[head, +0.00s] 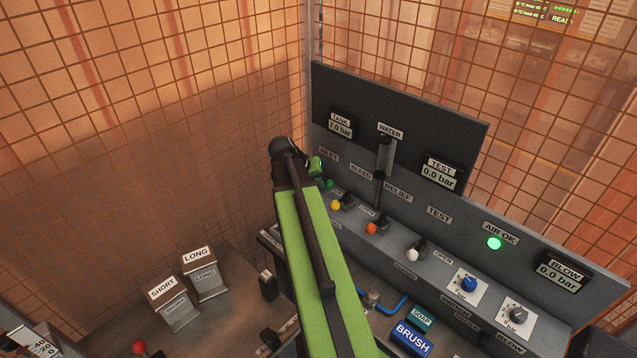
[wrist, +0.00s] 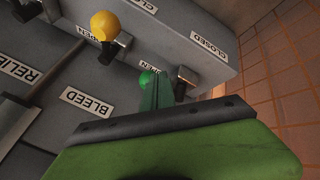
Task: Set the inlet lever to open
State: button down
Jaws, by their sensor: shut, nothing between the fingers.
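The inlet lever has a green knob (head: 328,184) and stands at the far left of the lever row, below the INLET label (head: 328,155). In the wrist view its green knob (wrist: 147,78) shows just beyond my fingers, with a black mount to the right. My gripper (wrist: 157,94) is shut and empty; its fingertips overlap the knob in the picture, and I cannot tell whether they touch. An OPEN label (wrist: 148,67) is beside the knob; a CLOSED label (wrist: 208,42) is farther up. My gripper also shows in the head view (head: 317,165), over the panel's left end.
The yellow-knobbed lever (head: 335,205) is close by, then the orange (head: 371,228) and white (head: 412,255) ones. A water column (head: 385,155) rises behind. Mesh fencing (head: 150,120) closes the left side. Bins marked SHORT (head: 174,305) and LONG (head: 205,277) stand at lower left.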

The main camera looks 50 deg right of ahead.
jog(key=w+a+f+p+v, duration=0.1)
jog(key=p+v, duration=0.8)
jog(key=v, duration=0.3)
jog(key=shift+a, duration=0.4)
jog(key=shift+w, duration=0.1)
